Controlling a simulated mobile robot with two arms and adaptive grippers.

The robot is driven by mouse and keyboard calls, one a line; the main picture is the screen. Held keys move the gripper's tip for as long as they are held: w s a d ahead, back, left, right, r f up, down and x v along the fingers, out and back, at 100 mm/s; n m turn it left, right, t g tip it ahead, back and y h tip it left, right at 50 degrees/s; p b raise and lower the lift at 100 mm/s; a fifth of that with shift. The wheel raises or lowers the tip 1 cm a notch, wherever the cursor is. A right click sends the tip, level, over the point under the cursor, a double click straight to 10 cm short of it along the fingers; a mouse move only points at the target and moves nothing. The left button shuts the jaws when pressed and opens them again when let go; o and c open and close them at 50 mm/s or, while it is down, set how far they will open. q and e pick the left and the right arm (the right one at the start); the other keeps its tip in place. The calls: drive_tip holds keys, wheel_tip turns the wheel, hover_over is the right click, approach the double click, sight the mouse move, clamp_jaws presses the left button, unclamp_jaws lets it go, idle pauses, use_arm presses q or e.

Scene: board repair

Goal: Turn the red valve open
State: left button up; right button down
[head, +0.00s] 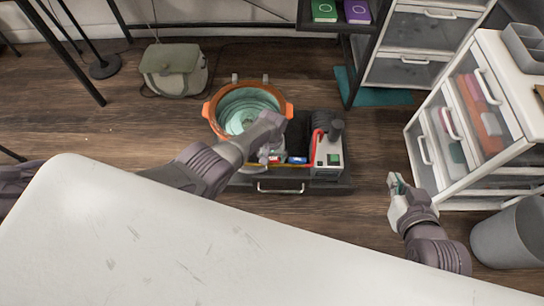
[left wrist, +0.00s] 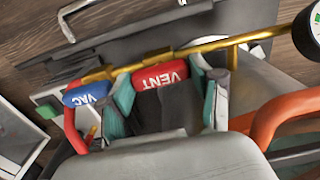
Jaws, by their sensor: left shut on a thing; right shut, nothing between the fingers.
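The red valve handle, marked VENT (left wrist: 160,75), sits on a brass pipe (left wrist: 215,42) in the left wrist view. It lies between the teal fingertips of my left gripper (left wrist: 168,88), which is shut on it. In the head view my left gripper (head: 268,154) reaches down at the front of the orange-rimmed pot, and the red handle (head: 274,160) shows only as a small patch. A blue handle marked VAC (left wrist: 86,93) is beside the red one, outside the fingers. My right gripper (head: 397,183) is shut and empty, out over the floor.
The pot (head: 289,110) and a grey pump unit (head: 328,152) stand on a dark platform with a handle (head: 280,190). A gauge (left wrist: 313,32) is at the pipe's right end. A white table (head: 130,240) fills the foreground. A drawer cabinet (head: 500,70) and bin (head: 510,235) stand right.

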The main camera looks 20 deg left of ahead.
use_arm(q)
drive_tip(key=o, duration=1.1)
drive_tip(key=shift+o, duration=0.2)
